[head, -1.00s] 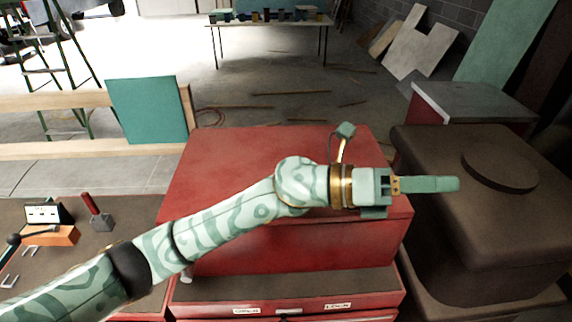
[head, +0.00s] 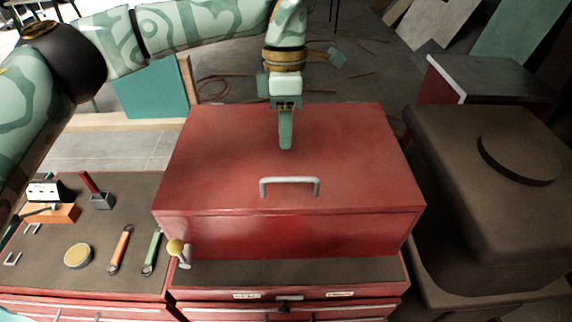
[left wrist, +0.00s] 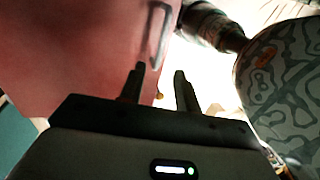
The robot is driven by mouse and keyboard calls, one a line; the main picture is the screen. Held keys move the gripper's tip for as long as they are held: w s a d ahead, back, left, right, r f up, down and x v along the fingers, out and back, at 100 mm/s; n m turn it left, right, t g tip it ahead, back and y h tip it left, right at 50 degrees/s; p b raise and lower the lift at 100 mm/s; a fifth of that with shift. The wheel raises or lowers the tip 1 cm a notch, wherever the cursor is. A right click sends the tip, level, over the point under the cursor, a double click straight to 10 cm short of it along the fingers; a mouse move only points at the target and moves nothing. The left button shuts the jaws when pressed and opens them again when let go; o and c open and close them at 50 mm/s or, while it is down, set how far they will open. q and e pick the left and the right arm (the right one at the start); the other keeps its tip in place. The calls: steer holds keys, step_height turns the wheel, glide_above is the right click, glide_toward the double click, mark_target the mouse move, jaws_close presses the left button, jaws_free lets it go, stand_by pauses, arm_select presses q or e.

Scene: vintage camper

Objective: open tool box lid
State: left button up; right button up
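The red tool box (head: 290,235) stands on the workbench with its lid (head: 220,165) shut. A pale metal handle (head: 290,182) sits near the front edge of the lid. My left gripper (head: 285,146) points down over the rear middle of the lid, behind the handle; I cannot tell whether it touches the lid. In the left wrist view its two fingers (left wrist: 160,70) are apart with nothing between them. The red box (left wrist: 75,45) fills the upper left there, with the handle (left wrist: 159,35) beyond the fingers. My right gripper is not in view.
Left of the box, several tools and a round tin (head: 78,256) lie on the brown worktop (head: 60,280). A yellow-ended piece (head: 177,248) stands at the box's front left corner. A large brown case (head: 460,200) stands close on the right.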

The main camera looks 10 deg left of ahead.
arm_select(q)
steer(key=f, duration=0.2)
steer(key=s+f, duration=0.1)
steer(key=f, duration=0.2)
steer(key=f+p, duration=0.1)
steer(key=f, duration=0.2)
steer(key=shift+s+d+f, duration=0.2)
steer(key=shift+s+f, duration=0.05)
steer(key=shift+s, duration=0.1)
jaws_close()
